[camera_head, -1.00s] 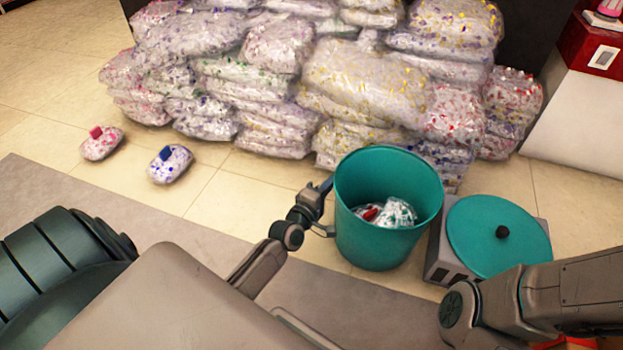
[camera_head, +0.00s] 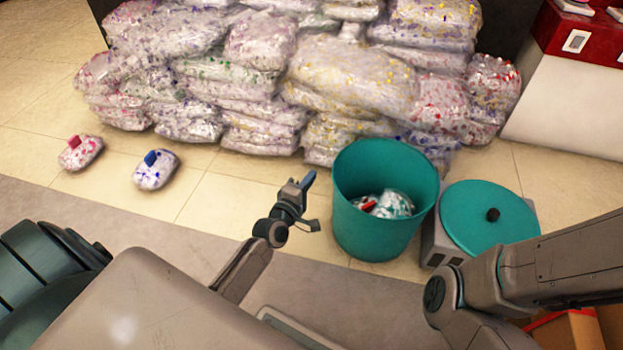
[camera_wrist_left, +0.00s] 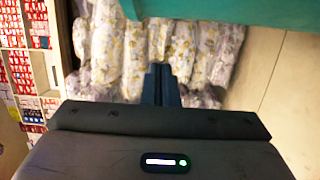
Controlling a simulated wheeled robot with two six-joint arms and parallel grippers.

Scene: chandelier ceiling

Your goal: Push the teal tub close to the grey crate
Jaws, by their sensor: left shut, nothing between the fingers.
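The teal tub (camera_head: 386,235) stands upright on the tiled floor with clear and white packets, one with red, inside. The grey crate (camera_head: 432,242) is right beside it on the right, under a round teal lid (camera_head: 480,232) with a black knob. The tub overlaps the crate's left edge in the head view, so I cannot tell if they touch. My left gripper (camera_head: 309,182) is shut and empty, left of the tub with a small gap. In the left wrist view its fingers (camera_wrist_left: 160,84) are together, and the tub's teal side (camera_wrist_left: 230,9) crosses the top. My right gripper is not in view.
A pile of plastic-wrapped bags (camera_head: 270,80) stands behind the tub. Two small bags, one with a red tag (camera_head: 80,152) and one with a blue tag (camera_head: 155,170), lie at left. A white and red counter (camera_head: 565,100) is at right. Floor between the small bags and my left gripper is clear.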

